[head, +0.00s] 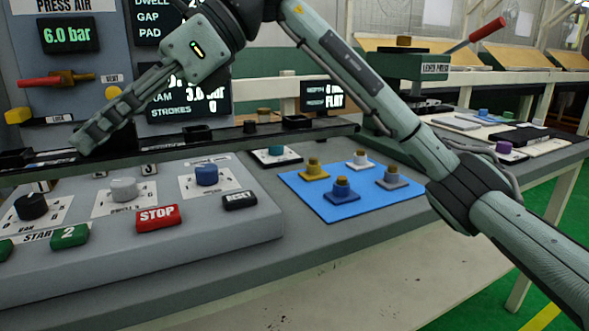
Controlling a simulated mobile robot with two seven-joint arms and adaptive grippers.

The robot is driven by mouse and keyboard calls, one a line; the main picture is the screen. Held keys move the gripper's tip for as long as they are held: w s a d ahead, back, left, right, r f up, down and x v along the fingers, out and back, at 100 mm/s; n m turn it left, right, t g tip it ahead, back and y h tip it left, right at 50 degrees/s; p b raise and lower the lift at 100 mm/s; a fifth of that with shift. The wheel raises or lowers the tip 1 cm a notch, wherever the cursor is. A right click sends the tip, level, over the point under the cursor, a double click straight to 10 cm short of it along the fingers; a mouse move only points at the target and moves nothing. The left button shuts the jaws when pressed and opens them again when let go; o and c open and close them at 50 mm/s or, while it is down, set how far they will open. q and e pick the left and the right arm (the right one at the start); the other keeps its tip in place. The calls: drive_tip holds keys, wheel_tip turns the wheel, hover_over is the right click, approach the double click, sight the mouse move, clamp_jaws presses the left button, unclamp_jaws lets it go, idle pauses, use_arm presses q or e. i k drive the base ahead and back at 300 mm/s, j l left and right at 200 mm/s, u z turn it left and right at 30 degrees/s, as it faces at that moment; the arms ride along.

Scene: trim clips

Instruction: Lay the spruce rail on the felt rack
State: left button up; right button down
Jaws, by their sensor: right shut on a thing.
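A long dark rail (215,143) with small black pieces along it runs across the left half of the head view, behind the grey console. I take it for the spruce rail. My right gripper (93,137) comes in from the upper right, and its fingertips meet the rail towards its left end. It is shut, and the contact itself is partly hidden by the fingers. The rail's left end runs out of the picture. I cannot clearly identify the felt rack. My left gripper is not in view.
The grey console (255,215) has knobs and a red STOP button (158,217). A blue mat (333,206) carries several coloured knobs. A green lever press (405,66) with a red handle stands behind. The counter front right of the console is bare.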

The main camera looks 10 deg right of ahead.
sight(525, 128)
drive_tip(key=i+l, duration=0.1)
drive_tip(key=l, duration=0.4)
drive_tip(key=i+l, duration=0.1)
drive_tip(key=l, duration=0.35)
drive_tip(key=i+l, duration=0.1)
drive_tip(key=l, duration=0.4)
drive_tip(key=i+l, duration=0.1)
drive_tip(key=l, duration=0.4)
drive_tip(key=i+l, duration=0.1)
drive_tip(key=l, duration=0.35)
drive_tip(key=i+l, duration=0.1)
drive_tip(key=l, duration=0.4)
drive_tip(key=i+l+z, duration=0.1)
drive_tip(key=l, duration=0.35)
drive_tip(key=i+l, duration=0.1)
drive_tip(key=l, duration=0.4)
drive_tip(key=i+l, duration=0.6)
drive_tip(key=l, duration=0.25)
drive_tip(key=k+j, duration=0.2)
drive_tip(key=k, duration=0.1)
